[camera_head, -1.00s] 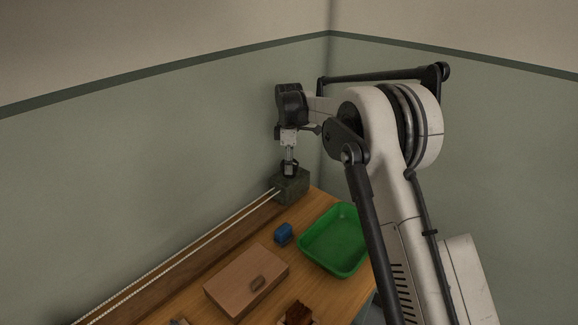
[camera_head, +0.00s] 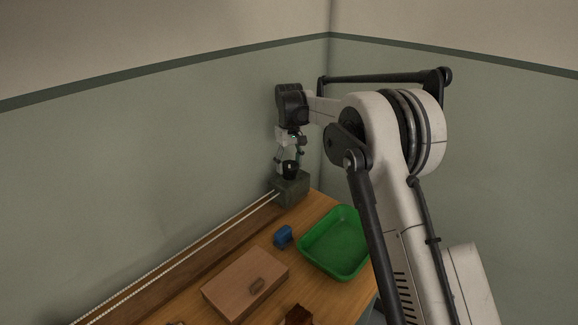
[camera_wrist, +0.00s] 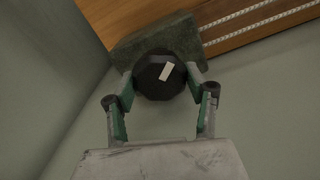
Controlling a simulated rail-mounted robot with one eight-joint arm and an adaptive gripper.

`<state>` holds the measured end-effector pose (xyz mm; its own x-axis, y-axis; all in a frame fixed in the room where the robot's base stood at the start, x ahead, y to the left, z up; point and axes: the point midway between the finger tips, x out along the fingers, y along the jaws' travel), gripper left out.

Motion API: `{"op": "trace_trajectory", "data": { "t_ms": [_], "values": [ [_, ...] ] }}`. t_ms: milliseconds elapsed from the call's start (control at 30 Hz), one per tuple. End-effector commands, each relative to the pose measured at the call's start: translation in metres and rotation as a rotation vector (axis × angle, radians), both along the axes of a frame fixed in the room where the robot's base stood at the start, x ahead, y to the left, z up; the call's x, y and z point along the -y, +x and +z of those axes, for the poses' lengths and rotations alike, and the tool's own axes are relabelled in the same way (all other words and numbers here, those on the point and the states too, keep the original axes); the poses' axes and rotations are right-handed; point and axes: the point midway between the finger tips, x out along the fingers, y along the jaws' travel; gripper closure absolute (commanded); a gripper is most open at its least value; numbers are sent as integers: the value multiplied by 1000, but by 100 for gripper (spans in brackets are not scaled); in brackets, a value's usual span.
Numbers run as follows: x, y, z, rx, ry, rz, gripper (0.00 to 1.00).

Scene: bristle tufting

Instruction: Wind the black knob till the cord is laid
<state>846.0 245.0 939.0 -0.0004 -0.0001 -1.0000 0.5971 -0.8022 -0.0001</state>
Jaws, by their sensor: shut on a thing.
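The black knob (camera_wrist: 155,76) sits on top of a dark green-grey block (camera_wrist: 185,35), with a white mark on its face in the wrist view. My gripper (camera_wrist: 159,82) is shut on the knob, with a finger at each side. In the head view my gripper (camera_head: 289,170) points down onto the block (camera_head: 292,190) at the back end of the bench. Two pale strands of cord (camera_head: 180,256) run from the block along a wooden board toward the lower left. The far end of the cord is out of view.
A green tray (camera_head: 365,262) stands on the bench right of the block. Walls stand close behind the block.

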Motion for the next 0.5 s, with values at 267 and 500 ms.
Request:
{"op": "trace_trajectory", "data": {
  "t_ms": [267,500],
  "values": [
    [0,1,0,2,1,-260,77],
    [1,1,0,2,1,-488,77]
  ]
}}
